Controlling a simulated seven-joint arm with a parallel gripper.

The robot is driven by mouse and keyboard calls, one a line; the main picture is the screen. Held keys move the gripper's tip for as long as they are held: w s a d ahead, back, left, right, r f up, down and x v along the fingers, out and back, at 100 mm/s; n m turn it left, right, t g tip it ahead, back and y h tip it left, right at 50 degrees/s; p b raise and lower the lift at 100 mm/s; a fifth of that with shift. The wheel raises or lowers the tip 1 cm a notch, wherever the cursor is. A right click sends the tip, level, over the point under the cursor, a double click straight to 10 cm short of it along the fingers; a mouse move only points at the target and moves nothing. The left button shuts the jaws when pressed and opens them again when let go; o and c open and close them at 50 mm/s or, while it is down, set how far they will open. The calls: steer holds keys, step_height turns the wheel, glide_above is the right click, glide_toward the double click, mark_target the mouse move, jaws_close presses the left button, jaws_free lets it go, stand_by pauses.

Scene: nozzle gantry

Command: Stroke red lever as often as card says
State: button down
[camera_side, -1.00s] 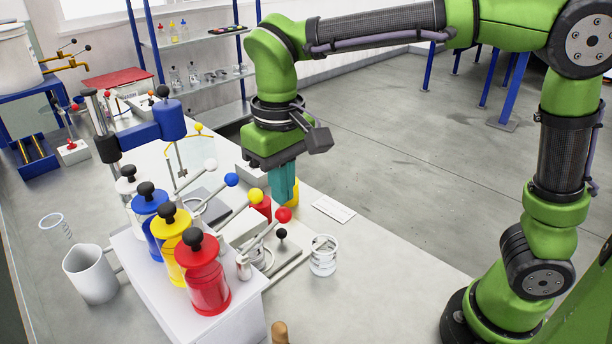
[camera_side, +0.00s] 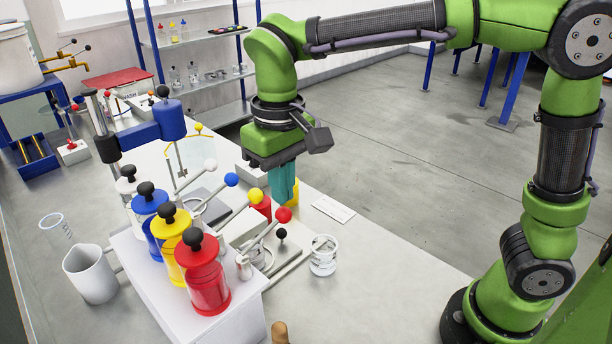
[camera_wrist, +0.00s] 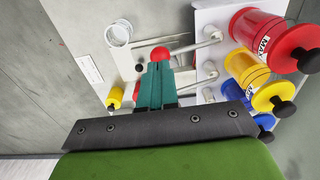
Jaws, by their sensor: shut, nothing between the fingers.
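The red lever is a grey arm with a red ball (camera_side: 284,215), rising to the right beside the red canister (camera_side: 207,283). In the wrist view the red ball (camera_wrist: 160,53) shows just beyond my fingertips. My gripper (camera_side: 283,200) has teal fingers pointing down, shut and empty, close behind the red ball; I cannot tell whether they touch it. It also shows in the wrist view (camera_wrist: 157,68). A white card (camera_side: 333,209) lies flat on the bench to the right of my fingers. It also shows in the wrist view (camera_wrist: 89,69), its writing too small to read.
Blue (camera_side: 231,180), yellow (camera_side: 255,196) and white (camera_side: 210,165) ball levers stand close behind the red one. A glass beaker (camera_side: 323,255) stands to the right of the red lever. A blue gantry head (camera_side: 169,120) stands at the back left. Bare bench lies around the card.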

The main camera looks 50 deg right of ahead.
mark_target(283, 213)
stand_by(0.5)
steer(key=shift+f, duration=3)
steer(key=shift+r, duration=3.05)
steer(key=shift+f, duration=0.1)
steer(key=shift+f, duration=2.95)
steer(key=shift+r, duration=0.1)
steer(key=shift+r, duration=2.95)
